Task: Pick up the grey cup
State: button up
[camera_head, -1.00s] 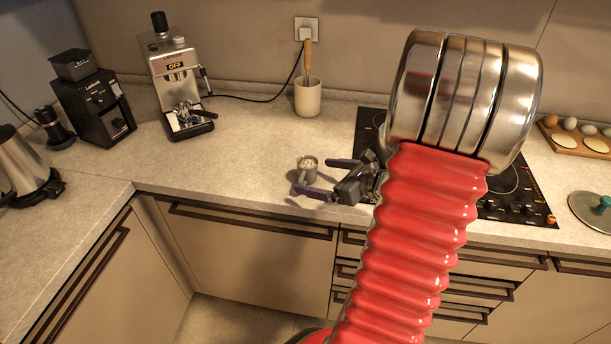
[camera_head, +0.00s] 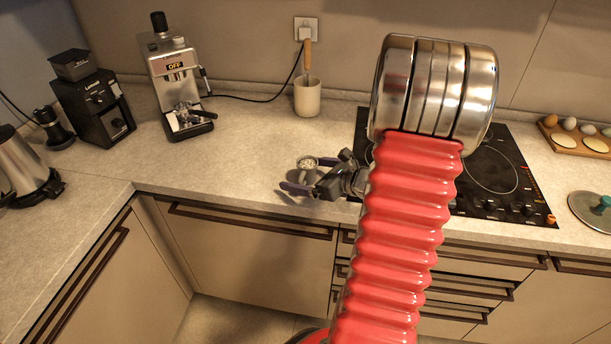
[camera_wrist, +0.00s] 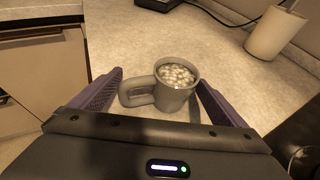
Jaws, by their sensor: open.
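The grey cup (camera_wrist: 174,98) stands upright on the counter in the wrist view, filled with white, marshmallow-like pieces. Its handle (camera_wrist: 136,92) points left, towards the left finger. My gripper (camera_wrist: 162,92) is open, with one purple finger on each side of the cup. I cannot tell whether either finger touches it. In the head view the cup (camera_head: 307,164) sits near the counter's front edge, partly hidden by my gripper (camera_head: 293,180).
A utensil crock (camera_head: 307,97) stands behind the cup. An espresso machine (camera_head: 179,88) and a black grinder (camera_head: 101,110) are at the back left. A black cooktop (camera_head: 500,180) lies to the right. The counter (camera_head: 235,150) left of the cup is clear.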

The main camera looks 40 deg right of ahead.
jog(key=shift+c, duration=0.4)
jog(key=c, duration=1)
notch_tip(320, 180, up, 10)
dwell(0.7)
dwell(0.4)
